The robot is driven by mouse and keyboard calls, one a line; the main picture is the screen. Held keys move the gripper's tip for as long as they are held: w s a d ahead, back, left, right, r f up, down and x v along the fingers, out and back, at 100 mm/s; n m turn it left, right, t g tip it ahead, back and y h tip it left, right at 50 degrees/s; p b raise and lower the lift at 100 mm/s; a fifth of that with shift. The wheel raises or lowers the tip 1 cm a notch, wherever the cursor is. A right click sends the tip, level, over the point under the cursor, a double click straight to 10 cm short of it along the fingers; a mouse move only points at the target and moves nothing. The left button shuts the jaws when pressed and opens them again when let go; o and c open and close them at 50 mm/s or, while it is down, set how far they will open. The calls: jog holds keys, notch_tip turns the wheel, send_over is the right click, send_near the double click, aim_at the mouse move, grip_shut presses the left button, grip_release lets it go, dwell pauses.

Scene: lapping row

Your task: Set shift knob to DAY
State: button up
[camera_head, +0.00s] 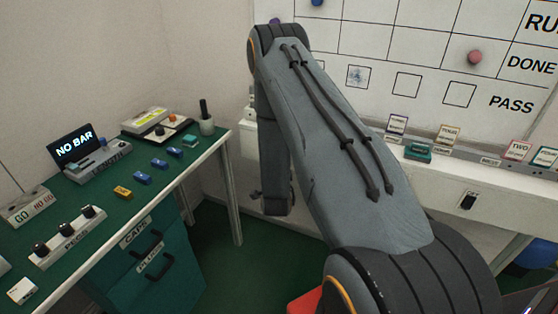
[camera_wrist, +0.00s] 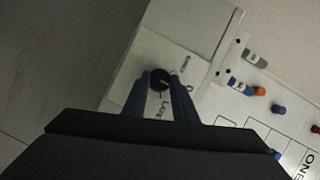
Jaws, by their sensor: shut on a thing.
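The shift knob (camera_wrist: 160,76) is a round black knob on a pale panel (camera_wrist: 200,30) in the wrist view. Small dark lettering stands around it, rotated and too blurred to read with certainty. Which mark the knob points to cannot be told. My gripper (camera_wrist: 161,84) has its two blue fingers on either side of the knob and is shut on it. In the head view my arm hides the knob and my gripper's fingers.
The whiteboard (camera_head: 400,45) stands above a ledge holding label cards and a teal block (camera_head: 418,151). A black switch (camera_head: 468,201) is on the ledge front. The green bench (camera_head: 100,215) at left carries gauges, colored blocks and a "NO BAR" display (camera_head: 75,145).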

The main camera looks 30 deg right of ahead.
jog(key=o, duration=1)
jog(key=shift+s+d+f, duration=0.1)
jog(key=shift+s, duration=0.05)
jog(key=shift+o, duration=0.2)
jog(key=v, duration=0.8)
jog(key=shift+b, duration=0.45)
